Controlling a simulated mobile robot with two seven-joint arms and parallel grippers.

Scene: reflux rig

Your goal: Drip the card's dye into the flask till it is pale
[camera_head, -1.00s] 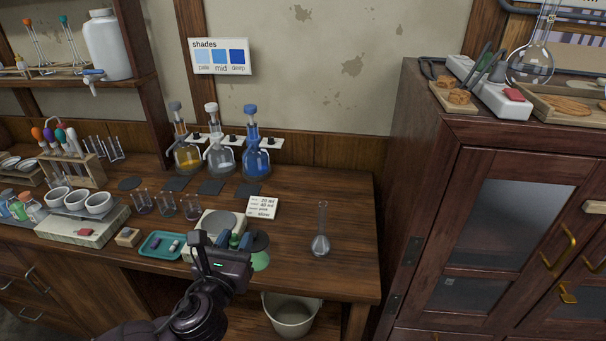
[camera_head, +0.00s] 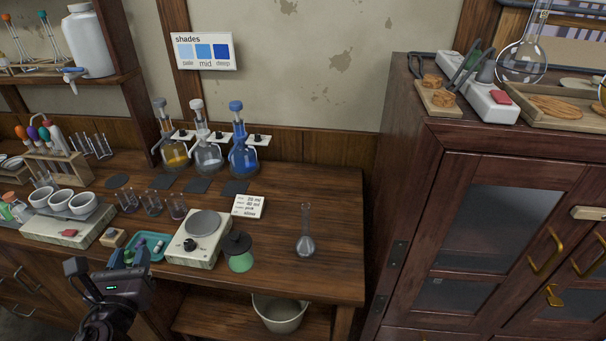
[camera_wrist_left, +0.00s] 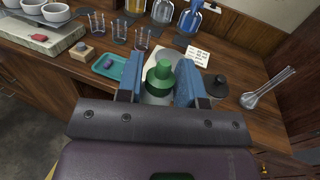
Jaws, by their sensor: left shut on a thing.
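My left gripper (camera_head: 113,283) is at the front edge of the bench and shut on a dark green, bulb-shaped thing (camera_wrist_left: 160,76). The lower part of that thing is hidden. A long-necked clear flask (camera_head: 305,243) stands upright on the right part of the bench, well right of the gripper, with greyish contents. It also shows in the left wrist view (camera_wrist_left: 252,97). A small white card (camera_head: 248,206) with lines of text lies behind and left of the flask; its text is only partly readable. A shades card (camera_head: 204,51) on the wall shows pale, mid and deep blue. My right gripper is out of view.
A stirrer plate (camera_head: 202,224) and a black-lidded green jar (camera_head: 239,252) stand between gripper and flask. Stoppered flasks of amber, clear and blue liquid (camera_head: 243,158) stand behind. A teal tray (camera_head: 149,247) and small beakers (camera_head: 152,204) are near. A bin (camera_head: 280,312) sits below.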

